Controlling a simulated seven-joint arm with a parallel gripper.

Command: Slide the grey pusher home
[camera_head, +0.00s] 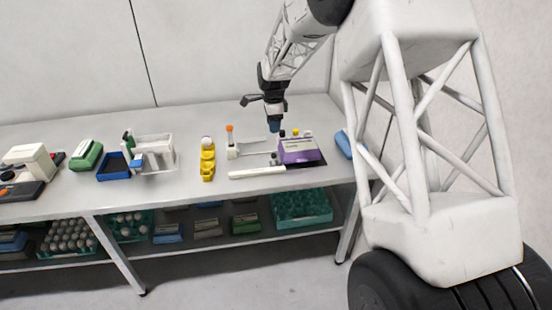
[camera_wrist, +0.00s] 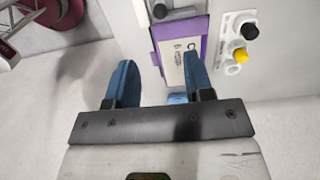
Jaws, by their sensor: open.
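My gripper (camera_wrist: 160,78) has two blue fingers, set apart with nothing held between them. In the head view my gripper (camera_head: 274,126) hangs over the back of the bench, just left of and behind a purple box (camera_head: 298,156). In the wrist view the purple box (camera_wrist: 154,58) with its white label lies beyond and partly behind the right finger. A short dark grey bar (camera_wrist: 182,13) stands at the top of that view by the box's end; it may be the grey pusher, but I cannot tell for sure. Its travel is not clear.
Black (camera_wrist: 249,31) and yellow (camera_wrist: 240,55) knobs sit in a white holder right of the box. A white fixture (camera_head: 233,151), a yellow rack (camera_head: 207,170) and a white bar (camera_head: 257,172) stand nearby. A blue item (camera_head: 343,144) lies at the right.

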